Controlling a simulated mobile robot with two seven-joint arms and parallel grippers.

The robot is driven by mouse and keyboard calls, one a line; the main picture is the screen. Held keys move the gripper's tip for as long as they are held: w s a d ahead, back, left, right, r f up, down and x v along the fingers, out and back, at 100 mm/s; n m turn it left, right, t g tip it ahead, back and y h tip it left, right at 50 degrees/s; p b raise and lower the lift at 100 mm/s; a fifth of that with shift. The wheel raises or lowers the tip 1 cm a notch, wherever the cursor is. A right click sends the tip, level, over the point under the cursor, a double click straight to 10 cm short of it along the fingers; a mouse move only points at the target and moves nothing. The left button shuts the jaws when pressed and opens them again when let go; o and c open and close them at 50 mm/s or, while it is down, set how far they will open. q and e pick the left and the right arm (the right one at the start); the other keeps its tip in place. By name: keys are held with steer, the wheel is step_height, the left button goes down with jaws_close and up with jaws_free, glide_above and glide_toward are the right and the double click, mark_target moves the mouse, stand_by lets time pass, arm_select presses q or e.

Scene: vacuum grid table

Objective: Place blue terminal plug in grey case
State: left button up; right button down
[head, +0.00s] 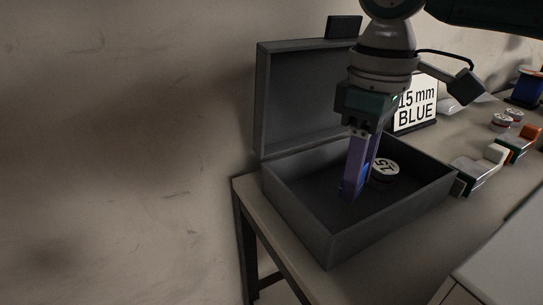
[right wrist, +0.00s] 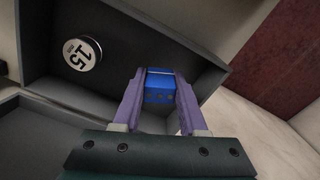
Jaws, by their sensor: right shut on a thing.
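The grey case (head: 310,228) stands open on the table, its lid (head: 300,95) tilted up at the back left. My right gripper (head: 352,190) reaches down into the case from above, its purple fingers inside the walls. In the right wrist view the fingers (right wrist: 162,112) are shut on the blue terminal plug (right wrist: 160,88). In the head view the fingers mostly hide the plug. I cannot tell whether it touches the case floor. A round disc marked 15 (head: 384,168) lies in the case beside the fingers; it also shows in the right wrist view (right wrist: 82,54). My left gripper is not in view.
A sign reading "15 mm BLUE" (head: 415,105) stands behind the case. To the right are a grey-and-white block (head: 478,172), an orange-and-green block (head: 519,143), small round discs (head: 502,119) and a blue spool (head: 526,86). The case sits near the table's left edge.

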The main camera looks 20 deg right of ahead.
steer(key=shift+f+b, duration=0.4)
steer(key=shift+f, duration=1.65)
steer(key=shift+f, duration=0.15)
steer(key=shift+c, duration=2.3)
jaws_free()
step_height(320, 180, up, 12)
steer(key=shift+r+p, duration=0.2)
steer(key=shift+p, duration=0.95)
